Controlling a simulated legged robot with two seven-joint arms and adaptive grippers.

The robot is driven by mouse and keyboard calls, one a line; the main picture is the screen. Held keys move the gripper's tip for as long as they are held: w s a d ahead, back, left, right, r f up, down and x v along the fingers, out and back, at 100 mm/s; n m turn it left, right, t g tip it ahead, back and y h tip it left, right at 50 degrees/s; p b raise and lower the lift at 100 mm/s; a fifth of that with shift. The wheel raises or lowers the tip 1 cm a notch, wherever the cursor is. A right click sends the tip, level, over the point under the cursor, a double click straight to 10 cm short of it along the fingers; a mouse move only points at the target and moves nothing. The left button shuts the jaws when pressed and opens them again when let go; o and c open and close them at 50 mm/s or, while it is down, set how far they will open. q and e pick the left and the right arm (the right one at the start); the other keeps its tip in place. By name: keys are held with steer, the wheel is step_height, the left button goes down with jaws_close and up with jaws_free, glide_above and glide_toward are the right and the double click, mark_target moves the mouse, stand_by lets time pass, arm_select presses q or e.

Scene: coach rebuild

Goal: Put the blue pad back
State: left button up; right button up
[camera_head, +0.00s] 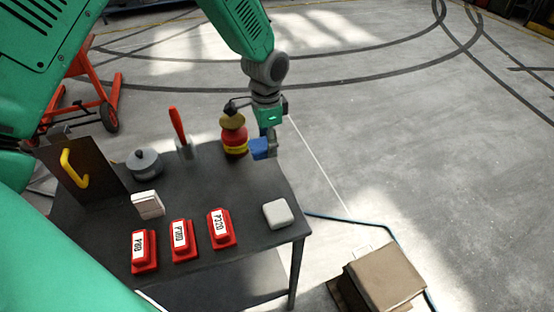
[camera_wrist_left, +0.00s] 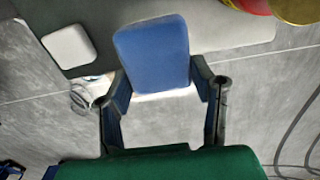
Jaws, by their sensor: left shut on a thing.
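The blue pad (camera_wrist_left: 155,55) is held between the two fingers of my left gripper (camera_wrist_left: 160,88) in the left wrist view. In the head view the blue pad (camera_head: 259,149) shows at the tip of my left gripper (camera_head: 268,145), above the right part of the dark table (camera_head: 185,268). A red and yellow container (camera_head: 234,137) with a tan top stands just left of the gripper. Three red blocks (camera_head: 182,238) with white labels, marked P80, P180 and P320, line the table's front. My right gripper is not in view.
A white pad (camera_head: 278,214) lies near the table's right front corner. A small white block (camera_head: 148,204), a grey round pot (camera_head: 145,163) and a red-handled tool (camera_head: 180,130) stand farther left. A brown box (camera_head: 385,276) is on the floor to the right.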

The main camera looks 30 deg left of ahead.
mark_target(266, 144)
arm_select(q)
steer(key=f, duration=0.5)
steer(key=shift+s+f, duration=0.1)
steer(key=shift+s, duration=0.3)
steer(key=shift+w+f, duration=0.15)
steer(key=shift+f, duration=1.8)
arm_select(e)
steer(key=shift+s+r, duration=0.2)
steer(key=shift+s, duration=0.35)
arm_select(q)
steer(key=o, duration=0.9)
steer(key=shift+c, duration=0.2)
steer(key=shift+o, duration=0.8)
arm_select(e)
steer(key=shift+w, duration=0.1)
arm_select(q)
step_height(266, 144, up, 12)
steer(key=shift+r, duration=0.1)
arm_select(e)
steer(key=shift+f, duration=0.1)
